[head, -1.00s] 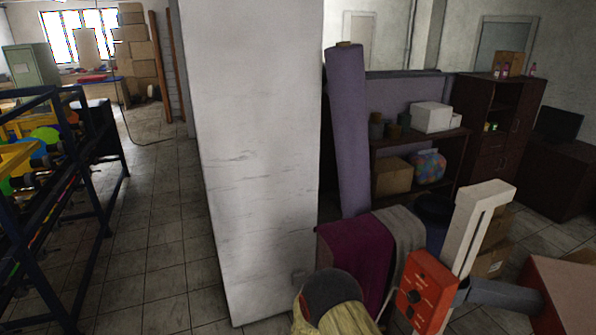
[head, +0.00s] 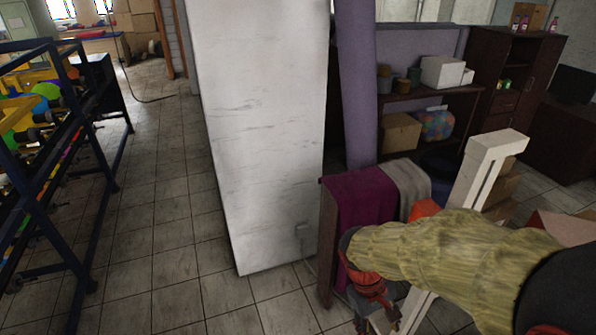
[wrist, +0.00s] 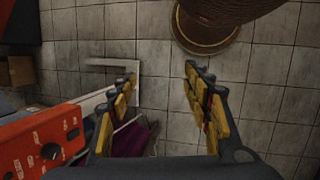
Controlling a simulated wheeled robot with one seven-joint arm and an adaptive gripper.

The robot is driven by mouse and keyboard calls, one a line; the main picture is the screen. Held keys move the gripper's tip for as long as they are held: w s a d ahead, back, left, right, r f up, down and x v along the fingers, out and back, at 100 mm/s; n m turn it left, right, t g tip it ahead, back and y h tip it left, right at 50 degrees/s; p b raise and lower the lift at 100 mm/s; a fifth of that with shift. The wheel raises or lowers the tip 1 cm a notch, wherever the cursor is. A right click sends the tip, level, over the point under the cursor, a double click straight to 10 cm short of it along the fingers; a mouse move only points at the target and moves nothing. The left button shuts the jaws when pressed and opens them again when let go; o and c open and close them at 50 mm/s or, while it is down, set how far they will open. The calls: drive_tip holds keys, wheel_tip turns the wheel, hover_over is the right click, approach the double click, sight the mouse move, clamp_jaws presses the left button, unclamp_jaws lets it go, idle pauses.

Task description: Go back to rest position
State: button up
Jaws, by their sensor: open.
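My arm, in a yellowish sleeve, reaches in from the right edge of the head view, in front of the machine with the white upright. My gripper (head: 378,312) is at its left end, low in the picture and partly cut off by the bottom edge. In the wrist view my gripper (wrist: 161,72) has its two dark fingers with yellow pads spread apart. Nothing is between them; tiled floor shows below.
A white pillar (head: 265,140) stands left of my gripper. Cloths (head: 365,198) hang behind it. A red control box (wrist: 45,140) is close at the wrist view's left. A blue rack (head: 50,180) stands far left. Tiled floor (head: 165,215) between rack and pillar is clear.

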drive_tip(key=s+r+m+t+y+b, duration=0.3)
drive_tip(key=s+r+m+t+b, duration=0.1)
drive_tip(key=r, duration=0.9)
drive_tip(key=s+t+b, duration=0.1)
drive_tip(key=s+t, duration=0.1)
drive_tip(key=t, duration=0.1)
drive_tip(key=shift+s+a+m, duration=0.25)
drive_tip(key=shift+s+m, duration=0.15)
drive_tip(key=shift+c, duration=0.4)
